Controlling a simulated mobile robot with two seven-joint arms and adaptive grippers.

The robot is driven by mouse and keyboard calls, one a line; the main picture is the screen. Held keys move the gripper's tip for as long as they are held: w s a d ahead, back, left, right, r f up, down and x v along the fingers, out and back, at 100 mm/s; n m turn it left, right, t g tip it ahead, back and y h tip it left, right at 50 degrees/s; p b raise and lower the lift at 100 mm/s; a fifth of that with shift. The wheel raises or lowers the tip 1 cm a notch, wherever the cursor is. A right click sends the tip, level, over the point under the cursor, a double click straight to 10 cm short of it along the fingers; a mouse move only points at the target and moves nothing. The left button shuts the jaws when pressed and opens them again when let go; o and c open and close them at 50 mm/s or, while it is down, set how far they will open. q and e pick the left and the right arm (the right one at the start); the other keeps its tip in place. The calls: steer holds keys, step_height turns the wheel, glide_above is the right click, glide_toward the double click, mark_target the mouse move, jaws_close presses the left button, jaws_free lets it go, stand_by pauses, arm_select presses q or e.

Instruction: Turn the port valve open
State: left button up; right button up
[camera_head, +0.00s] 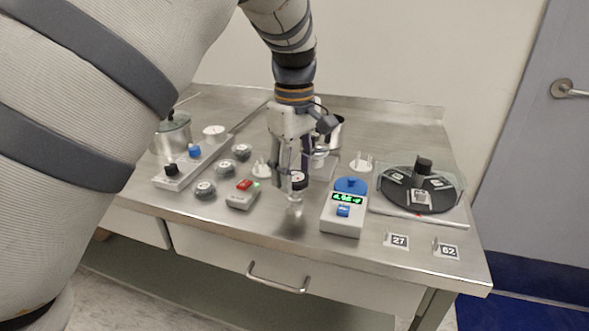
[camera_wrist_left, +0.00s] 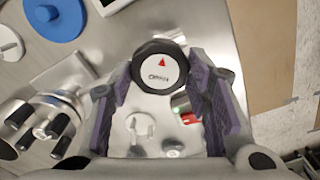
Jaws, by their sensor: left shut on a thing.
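The port valve shows as a round black knob (camera_wrist_left: 160,68) with a white cap, a red triangle and small dark lettering that is hard to read. In the head view the port valve (camera_head: 299,180) stands above a clear glass part (camera_head: 296,205) near the bench front. My left gripper (camera_head: 292,174) points down over it, and in the left wrist view the purple-padded fingers of the left gripper (camera_wrist_left: 161,78) lie on both sides of the knob, shut on it. The fingers partly hide the valve in the head view. My right gripper is not in view.
A green-display instrument (camera_head: 343,208) stands right of the valve, and a small box with a red switch (camera_head: 243,194) stands left. A round black rotor unit (camera_head: 422,185) is farther right. Grey round knobs (camera_head: 205,190) and a valve block (camera_head: 184,172) stand left. The front strip is mostly clear.

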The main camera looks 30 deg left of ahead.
mark_target(294, 177)
arm_select(q)
steer(key=n, duration=0.6)
steer(key=shift+s+f, duration=0.1)
steer(key=shift+s, duration=0.05)
steer(key=shift+n, duration=0.3)
stand_by(0.4)
steer(key=o, duration=1.2)
steer(key=shift+c, duration=0.2)
step_height(294, 177, up, 12)
